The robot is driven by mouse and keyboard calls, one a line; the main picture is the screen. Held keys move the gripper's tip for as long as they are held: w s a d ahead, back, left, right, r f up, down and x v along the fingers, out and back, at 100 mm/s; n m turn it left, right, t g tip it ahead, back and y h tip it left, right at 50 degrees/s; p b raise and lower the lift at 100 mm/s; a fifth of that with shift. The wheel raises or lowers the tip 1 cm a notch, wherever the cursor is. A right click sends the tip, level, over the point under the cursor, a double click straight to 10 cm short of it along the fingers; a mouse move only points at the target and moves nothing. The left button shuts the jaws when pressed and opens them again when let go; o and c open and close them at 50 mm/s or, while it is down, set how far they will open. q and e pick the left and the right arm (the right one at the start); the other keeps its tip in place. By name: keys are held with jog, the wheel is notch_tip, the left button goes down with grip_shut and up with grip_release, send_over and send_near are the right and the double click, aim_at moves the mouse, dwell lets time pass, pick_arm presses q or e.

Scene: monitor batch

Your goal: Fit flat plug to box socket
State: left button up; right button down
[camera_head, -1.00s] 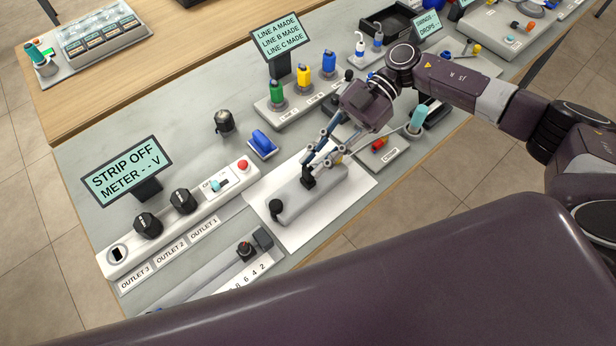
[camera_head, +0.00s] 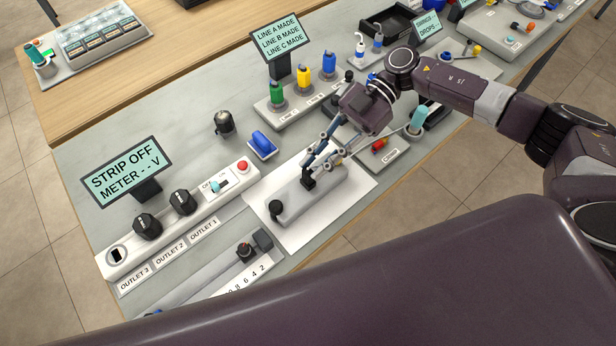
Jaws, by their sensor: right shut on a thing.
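A long grey box (camera_head: 322,200) lies on a white mat (camera_head: 300,236) in the middle of the bench. A small black flat plug (camera_head: 308,183) is at the box's upper edge, near its middle. My right gripper (camera_head: 307,173) reaches down from the upper right and is shut on this plug. The plug touches or nearly touches the box; I cannot tell whether it sits in a socket, as the fingers hide part of it. A round black piece (camera_head: 276,209) is at the box's left end. My left gripper is not in view.
A white outlet strip (camera_head: 181,222) with black plugs stands at left, below a "STRIP OFF" display (camera_head: 127,172). A blue item (camera_head: 263,144) and a black knob (camera_head: 224,122) lie behind. Green, yellow and blue connectors stand behind my gripper. A grey rail (camera_head: 205,281) lies in front.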

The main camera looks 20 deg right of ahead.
jog(key=c, duration=1.7)
grip_release()
jog(key=shift+f, duration=0.1)
jog(key=shift+c, duration=0.2)
jog(key=shift+w+d, duration=0.1)
jog(key=shift+d, duration=0.05)
jog(key=v, duration=1.1)
jog(key=shift+d+r, duration=0.25)
jog(key=shift+d, duration=0.05)
